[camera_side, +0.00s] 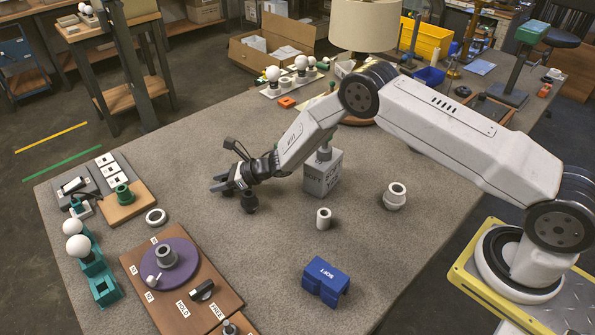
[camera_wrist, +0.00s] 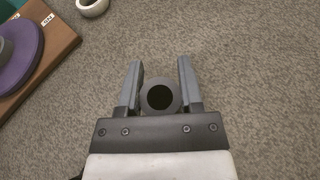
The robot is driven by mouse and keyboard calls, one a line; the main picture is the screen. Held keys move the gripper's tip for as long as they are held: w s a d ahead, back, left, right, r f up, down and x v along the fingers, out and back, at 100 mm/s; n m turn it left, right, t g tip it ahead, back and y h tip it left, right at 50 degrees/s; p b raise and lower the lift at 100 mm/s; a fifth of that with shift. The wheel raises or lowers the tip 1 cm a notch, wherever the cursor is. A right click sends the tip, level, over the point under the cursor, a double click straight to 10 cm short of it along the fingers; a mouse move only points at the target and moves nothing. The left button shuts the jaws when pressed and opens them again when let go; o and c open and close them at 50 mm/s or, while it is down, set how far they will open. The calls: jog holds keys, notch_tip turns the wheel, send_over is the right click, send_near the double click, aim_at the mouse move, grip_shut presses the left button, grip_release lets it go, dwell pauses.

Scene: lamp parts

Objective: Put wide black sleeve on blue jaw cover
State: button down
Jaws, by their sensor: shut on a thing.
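My gripper (camera_side: 222,185) is over the left middle of the table, reaching to the left. Its grey fingers (camera_wrist: 160,66) stand on both sides of the wide black sleeve (camera_wrist: 160,80), shut on it close to the palm. The sleeve's round dark opening faces the wrist camera. In the side view the sleeve is partly hidden by the gripper. The blue jaw cover (camera_side: 327,282), with white lettering, lies at the front of the table, to the right of my gripper and apart from it. It is not in the wrist view.
A small white tube (camera_side: 324,218) and a wider white collar (camera_side: 395,195) stand on the table. A grey block (camera_side: 322,174) stands behind. A wooden board (camera_side: 200,285) with a purple disc is front left. A white ring (camera_side: 156,216) lies beside it.

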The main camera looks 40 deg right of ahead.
aim_at(226, 179)
jog(key=shift+f, duration=0.15)
jog(key=shift+c, duration=1.2)
grip_release()
jog(key=shift+r, duration=0.2)
jog(key=shift+v, duration=0.95)
jog(key=v, duration=0.2)
jog(key=shift+s+d+r, duration=0.1)
jog(key=shift+s+d, duration=0.1)
jog(key=shift+d, duration=0.1)
notch_tip(226, 179, up, 7)
jog(key=shift+s+d, duration=0.1)
jog(key=shift+s, duration=0.05)
